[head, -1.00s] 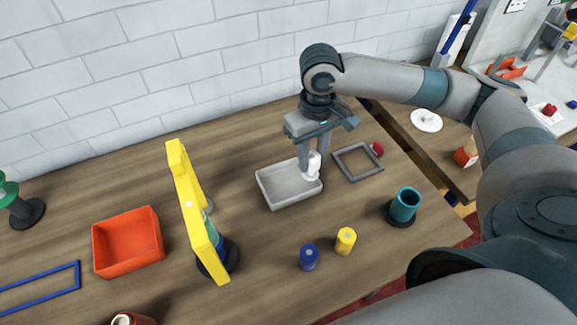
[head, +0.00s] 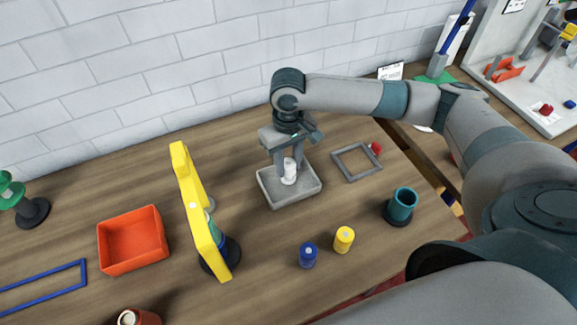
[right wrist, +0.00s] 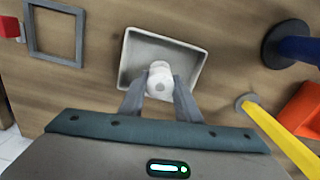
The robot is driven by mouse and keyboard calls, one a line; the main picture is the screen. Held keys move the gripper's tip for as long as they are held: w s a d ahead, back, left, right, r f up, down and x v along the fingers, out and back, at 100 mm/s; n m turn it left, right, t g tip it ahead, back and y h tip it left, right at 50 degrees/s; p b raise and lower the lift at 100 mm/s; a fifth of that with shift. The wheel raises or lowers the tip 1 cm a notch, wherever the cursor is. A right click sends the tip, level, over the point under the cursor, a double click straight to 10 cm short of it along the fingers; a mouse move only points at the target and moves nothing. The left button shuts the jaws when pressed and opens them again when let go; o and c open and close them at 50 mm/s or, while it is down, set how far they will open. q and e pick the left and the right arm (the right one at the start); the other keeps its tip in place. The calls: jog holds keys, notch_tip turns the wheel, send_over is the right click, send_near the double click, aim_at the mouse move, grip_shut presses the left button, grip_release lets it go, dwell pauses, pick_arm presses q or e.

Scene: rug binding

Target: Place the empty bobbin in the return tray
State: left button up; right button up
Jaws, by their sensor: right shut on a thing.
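The empty bobbin is a small white spool (head: 289,172), held upright between the fingers of my right gripper (head: 288,176). The return tray is a light grey open tray (head: 309,193) on the table near the wall. The bobbin and fingertips are over the inside of the tray; I cannot tell if the bobbin touches its floor. In the right wrist view the bobbin (right wrist: 160,82) sits between the two fingers, in front of the tray (right wrist: 189,46). My left gripper is not in view.
A yellow upright frame (head: 197,215) and an orange-red bin (head: 132,240) stand left of the tray. A grey square frame (head: 358,162) lies to its right. A blue spool (head: 308,256), a yellow spool (head: 344,240) and a teal cup (head: 402,206) stand in front.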

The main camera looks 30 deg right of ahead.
aim_at(288, 163)
jog(key=shift+f, duration=1.15)
jog(key=shift+p, duration=0.3)
jog(key=o, duration=1.1)
jog(key=shift+f, duration=0.1)
jog(key=shift+r+b, duration=0.3)
jog(key=shift+r, duration=0.3)
notch_tip(288, 163, up, 10)
jog(key=b, duration=0.2)
jog(key=shift+b, duration=0.3)
jog(key=shift+r, duration=0.55)
